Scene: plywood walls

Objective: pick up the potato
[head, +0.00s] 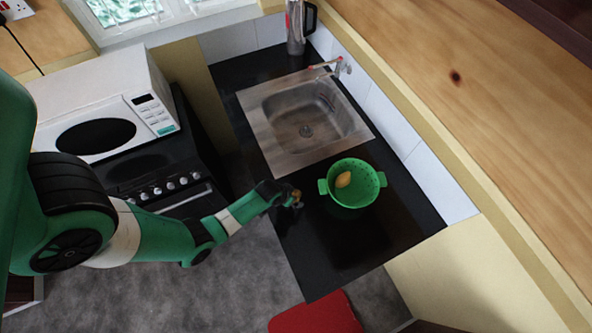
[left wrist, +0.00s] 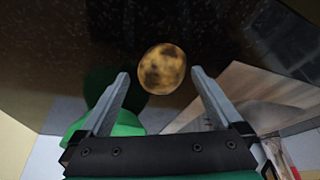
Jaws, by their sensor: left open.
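The potato (left wrist: 162,68), brown with dark patches, is in the left wrist view, centred a little beyond and between the fingertips. In the head view a small brown piece of it (head: 297,195) shows at the end of my left arm, near the left edge of the black counter; the rest is hidden by the gripper. My left gripper (head: 292,199) is open, and its two fingers (left wrist: 159,80) stand apart on either side of the potato. I cannot tell whether either finger touches it. My right gripper is not in view.
A green colander (head: 350,201) with a yellow-orange oval item (head: 343,180) in it stands just right of the gripper. A steel sink (head: 287,150) with a tap (head: 338,67) lies behind. The counter front (head: 350,245) is clear. A microwave (head: 105,110) stands at the left.

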